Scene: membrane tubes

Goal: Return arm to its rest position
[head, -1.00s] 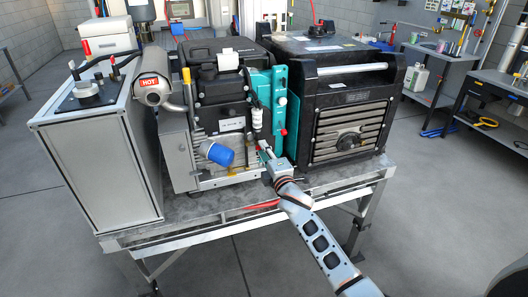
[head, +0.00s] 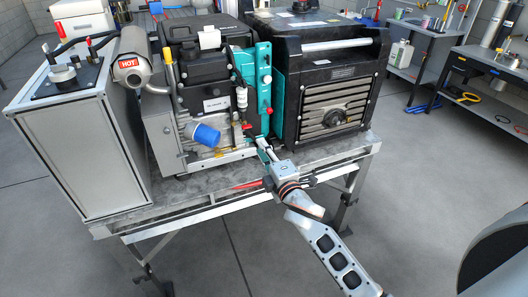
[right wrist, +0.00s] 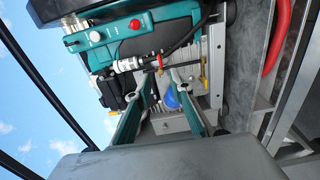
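My right arm reaches up from the lower right in the head view, and its gripper (head: 266,150) is at the front edge of the metal table, in front of the teal panel (head: 263,85). In the right wrist view the two teal fingers of this gripper (right wrist: 160,78) stand apart with nothing visible between them. Past the fingertips are a white fitting on a black hose (right wrist: 130,64) and a blue cylinder (right wrist: 172,97). They appear apart from the fingers. My left gripper is not in view.
The metal table (head: 180,192) carries a grey cabinet (head: 78,155), an engine with a silver muffler marked HOT (head: 130,68), and a black generator (head: 330,90). Open floor (head: 420,190) lies right of the table. A workbench (head: 490,85) stands at the far right.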

